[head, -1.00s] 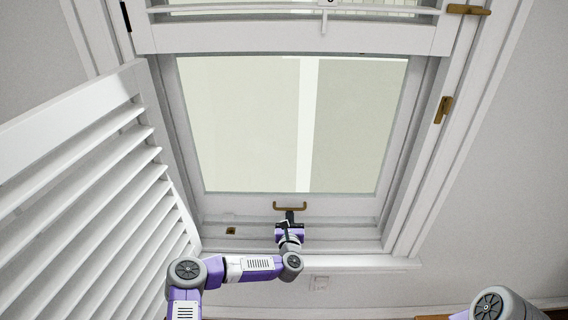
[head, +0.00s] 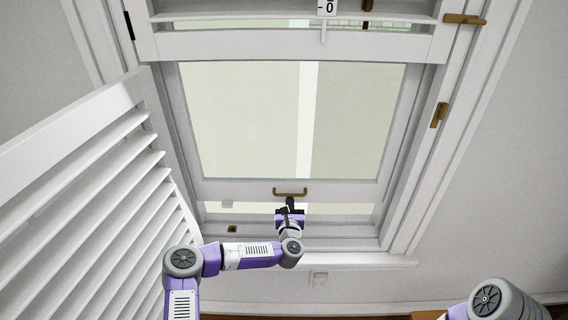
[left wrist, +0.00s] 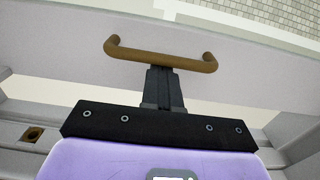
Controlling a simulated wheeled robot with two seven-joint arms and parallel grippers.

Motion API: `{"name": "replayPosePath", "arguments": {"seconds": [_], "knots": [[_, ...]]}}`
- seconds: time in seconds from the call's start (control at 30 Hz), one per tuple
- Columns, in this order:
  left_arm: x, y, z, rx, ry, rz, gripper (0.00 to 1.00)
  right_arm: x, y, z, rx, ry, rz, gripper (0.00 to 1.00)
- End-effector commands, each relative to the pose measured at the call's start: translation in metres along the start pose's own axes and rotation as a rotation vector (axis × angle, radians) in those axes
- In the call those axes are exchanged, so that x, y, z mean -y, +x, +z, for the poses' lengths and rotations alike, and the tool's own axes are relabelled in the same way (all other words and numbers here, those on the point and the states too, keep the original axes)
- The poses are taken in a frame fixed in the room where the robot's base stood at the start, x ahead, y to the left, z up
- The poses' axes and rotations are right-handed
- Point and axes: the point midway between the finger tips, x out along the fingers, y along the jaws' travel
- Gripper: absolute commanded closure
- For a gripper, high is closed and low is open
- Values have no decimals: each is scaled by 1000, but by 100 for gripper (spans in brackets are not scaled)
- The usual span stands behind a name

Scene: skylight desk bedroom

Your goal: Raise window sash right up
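The window sash (head: 232,189) is a white frame around a pale pane. Its bottom rail stands a little above the sill (head: 330,243), with a bright gap between them. A brass bar handle (head: 290,192) sits on the bottom rail; it also shows in the left wrist view (left wrist: 160,57). My left gripper (head: 290,203) is at the middle of this handle. In the left wrist view its dark fingers (left wrist: 163,72) are together, with their tips at the underside of the bar. Whether they touch it is hard to tell. My right gripper is out of view.
A white louvred shutter (head: 95,190) stands open on the left. A brass catch (head: 439,114) is on the right jamb, and another fitting (head: 464,19) is above it. A white upper frame (head: 290,44) crosses the top.

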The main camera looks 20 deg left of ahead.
Motion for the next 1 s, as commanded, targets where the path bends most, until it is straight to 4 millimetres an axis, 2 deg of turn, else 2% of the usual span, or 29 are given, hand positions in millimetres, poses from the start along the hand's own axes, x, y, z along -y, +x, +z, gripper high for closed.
{"name": "replayPosePath", "arguments": {"seconds": [0.37, 1.0], "knots": [[0, 0, 5, 2, 0, 1, 100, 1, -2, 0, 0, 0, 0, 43], [0, 1, 52, 6, -1, 2, 100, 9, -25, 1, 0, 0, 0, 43]]}}
